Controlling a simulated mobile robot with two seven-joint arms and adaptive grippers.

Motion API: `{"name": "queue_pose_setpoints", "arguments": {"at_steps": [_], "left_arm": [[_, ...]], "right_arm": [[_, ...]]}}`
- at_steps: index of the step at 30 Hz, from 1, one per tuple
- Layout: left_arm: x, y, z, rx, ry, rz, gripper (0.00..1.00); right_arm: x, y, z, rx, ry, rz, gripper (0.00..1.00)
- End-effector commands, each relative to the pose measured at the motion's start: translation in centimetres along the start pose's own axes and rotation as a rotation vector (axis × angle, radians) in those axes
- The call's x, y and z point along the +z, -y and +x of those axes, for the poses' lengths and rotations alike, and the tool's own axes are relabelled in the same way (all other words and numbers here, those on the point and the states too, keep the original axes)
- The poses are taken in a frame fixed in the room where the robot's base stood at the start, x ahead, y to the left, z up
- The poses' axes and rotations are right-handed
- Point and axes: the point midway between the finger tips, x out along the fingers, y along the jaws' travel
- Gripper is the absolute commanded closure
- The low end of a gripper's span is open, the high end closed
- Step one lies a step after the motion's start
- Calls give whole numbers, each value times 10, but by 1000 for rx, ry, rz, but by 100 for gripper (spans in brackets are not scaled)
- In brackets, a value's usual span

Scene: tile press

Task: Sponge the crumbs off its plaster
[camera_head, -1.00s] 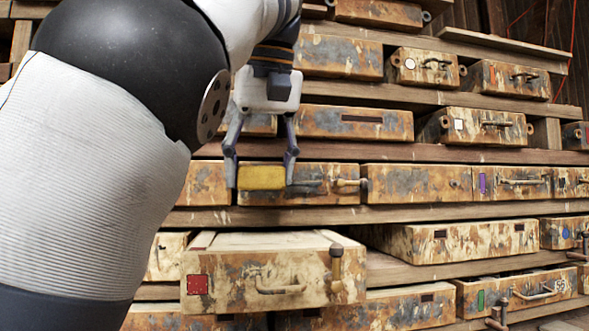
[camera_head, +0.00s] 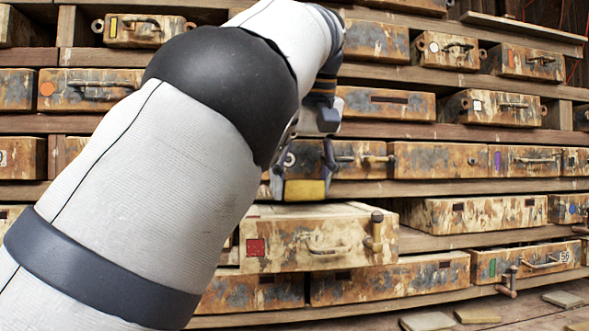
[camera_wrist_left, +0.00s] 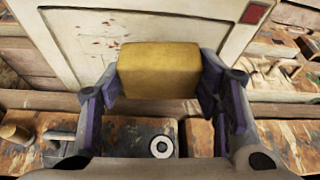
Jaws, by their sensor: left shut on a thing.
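A box drawer (camera_head: 345,255) with a red square and a handle sticks out of the shelf. Its pale plaster top (camera_head: 335,211) shows a thin strip in the head view. In the left wrist view the plaster (camera_wrist_left: 200,27) is seen from above, with small reddish-brown crumbs (camera_wrist_left: 92,43) on it. My left gripper (camera_head: 304,186) is shut on a yellow sponge (camera_head: 306,191), also in the left wrist view (camera_wrist_left: 158,70). The sponge is at the plaster's shelf-side edge; I cannot tell whether it touches. The sponge hides part of the plaster. My right gripper is not in view.
Rusty drawers fill shelves behind and around, among them one with a purple mark (camera_head: 520,161) and one with a green mark (camera_head: 525,262). A peg-like knob (camera_head: 377,232) stands at the box's right front corner. Loose flat pieces (camera_head: 428,321) lie at lower right.

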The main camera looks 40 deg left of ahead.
Motion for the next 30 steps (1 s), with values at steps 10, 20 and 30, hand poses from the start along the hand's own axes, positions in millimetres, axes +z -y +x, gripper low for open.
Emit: {"name": "queue_pose_setpoints", "arguments": {"at_steps": [10, 20, 30], "left_arm": [[0, 0, 0, 1, -1, 0, 65], [2, 0, 3, 1, 1, 0, 65], [4, 0, 9, 2, 1, 1, 65]], "right_arm": [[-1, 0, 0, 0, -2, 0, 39], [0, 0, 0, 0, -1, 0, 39], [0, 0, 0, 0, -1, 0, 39]]}}
